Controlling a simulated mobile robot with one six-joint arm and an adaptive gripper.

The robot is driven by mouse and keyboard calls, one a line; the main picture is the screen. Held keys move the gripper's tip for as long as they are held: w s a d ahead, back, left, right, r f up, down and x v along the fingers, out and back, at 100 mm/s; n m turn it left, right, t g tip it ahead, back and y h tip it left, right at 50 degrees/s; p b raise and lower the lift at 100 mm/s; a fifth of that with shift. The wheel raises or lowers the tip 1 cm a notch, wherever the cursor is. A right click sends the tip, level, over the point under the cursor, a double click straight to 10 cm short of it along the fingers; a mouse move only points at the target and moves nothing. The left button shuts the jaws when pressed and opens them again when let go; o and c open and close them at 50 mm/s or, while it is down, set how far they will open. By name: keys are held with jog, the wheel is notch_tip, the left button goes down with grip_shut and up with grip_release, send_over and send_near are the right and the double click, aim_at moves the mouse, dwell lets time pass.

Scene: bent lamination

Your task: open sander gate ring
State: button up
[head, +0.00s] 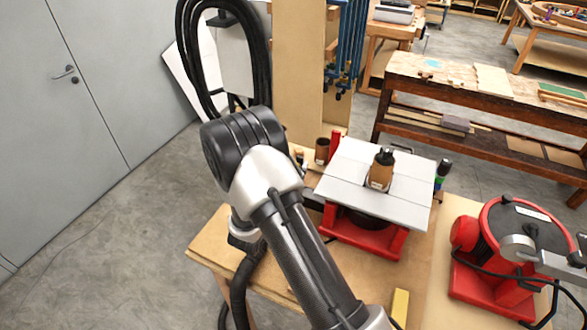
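A red sander (490,290) stands on the right part of the wooden workbench. Its round top is black inside a red rim (488,222), with a pale label near the back. A grey metal part with a round end (517,249) lies over the sander's right side and runs off the right edge. I cannot tell whether it belongs to the machine. A gate ring cannot be made out for certain. My arm crosses the middle and leaves at the bottom edge, left of the sander. My gripper is not recognizable in this view.
A red-based machine with a grey table top (380,205) and a brown bottle (381,170) stands left of the sander. A yellow block (400,303) lies on the front of the workbench (215,245). A black cable (480,272) passes across the sander. Open floor lies to the left.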

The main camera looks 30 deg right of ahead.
jog(key=shift+w+d, duration=0.1)
jog(key=shift+d, duration=0.05)
jog(key=shift+c, duration=0.2)
grip_shut()
jog(key=shift+r, duration=0.1)
dwell(0.4)
